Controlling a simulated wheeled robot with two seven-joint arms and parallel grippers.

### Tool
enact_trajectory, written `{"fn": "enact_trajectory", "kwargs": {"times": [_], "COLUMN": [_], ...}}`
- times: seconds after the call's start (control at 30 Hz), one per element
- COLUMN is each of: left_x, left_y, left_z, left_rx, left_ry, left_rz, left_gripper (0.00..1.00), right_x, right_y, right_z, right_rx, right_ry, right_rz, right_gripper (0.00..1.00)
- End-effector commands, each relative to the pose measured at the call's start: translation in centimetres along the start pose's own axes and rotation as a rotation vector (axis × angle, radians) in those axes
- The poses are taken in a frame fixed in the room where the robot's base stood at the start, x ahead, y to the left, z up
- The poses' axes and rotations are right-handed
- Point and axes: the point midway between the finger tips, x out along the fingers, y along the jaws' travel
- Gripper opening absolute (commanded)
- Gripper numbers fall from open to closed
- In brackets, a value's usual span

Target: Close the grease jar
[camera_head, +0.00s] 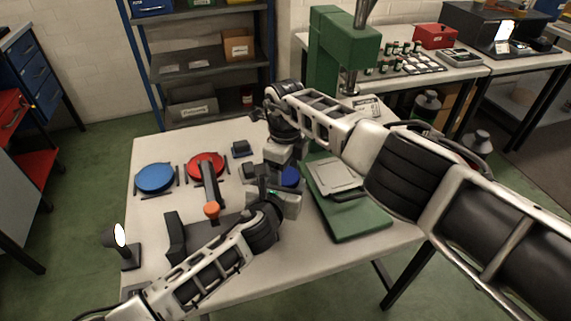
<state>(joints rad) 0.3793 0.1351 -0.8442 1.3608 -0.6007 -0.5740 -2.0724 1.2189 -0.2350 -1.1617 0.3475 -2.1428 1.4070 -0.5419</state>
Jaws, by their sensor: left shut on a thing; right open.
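A dark blue rounded thing (290,177), perhaps the grease jar or its lid, shows beside the two grippers over the table. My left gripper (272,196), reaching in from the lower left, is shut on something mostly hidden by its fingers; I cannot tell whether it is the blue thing. My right gripper (272,171) is open and points down just above the left one, close to the blue thing. The two grippers overlap in this view, so how the jar and lid sit is hidden.
On the white table (150,220) are a blue disc (154,178), a red disc (206,165), an orange-ended handle (211,209), a small lamp (119,240) and a dark bracket (176,238).

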Motion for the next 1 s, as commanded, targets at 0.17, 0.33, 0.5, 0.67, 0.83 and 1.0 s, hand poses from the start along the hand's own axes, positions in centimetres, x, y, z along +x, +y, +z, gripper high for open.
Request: {"fn": "enact_trajectory", "kwargs": {"times": [0.17,0.33,0.5,0.67,0.83,1.0], "left_x": [0.01,0.01,0.02,0.02,0.03,0.03], "left_y": [0.06,0.06,0.07,0.08,0.09,0.10], "left_z": [-0.05,-0.05,-0.05,-0.05,-0.05,-0.05], "left_rx": [0.001,0.001,0.001,0.001,0.001,0.001], "left_ry": [0.001,0.001,0.001,0.001,0.001,0.001], "left_rz": [0.002,0.002,0.002,0.002,0.002,0.002], "left_gripper": [0.00,0.00,0.00,0.00,0.00,0.00], "right_x": [-0.01,-0.03,-0.03,-0.04,-0.03,-0.02], "right_y": [0.00,0.01,0.03,0.03,0.06,0.09], "right_z": [0.00,0.00,0.00,-0.01,-0.01,0.00], "right_rx": [0.000,0.000,0.000,0.079,0.263,0.285], "right_ry": [0.000,0.000,0.001,0.001,0.002,0.002], "right_rz": [0.000,0.000,0.001,0.001,0.002,0.003], "right_gripper": [0.70,0.32,0.31,0.31,0.31,0.31]}}
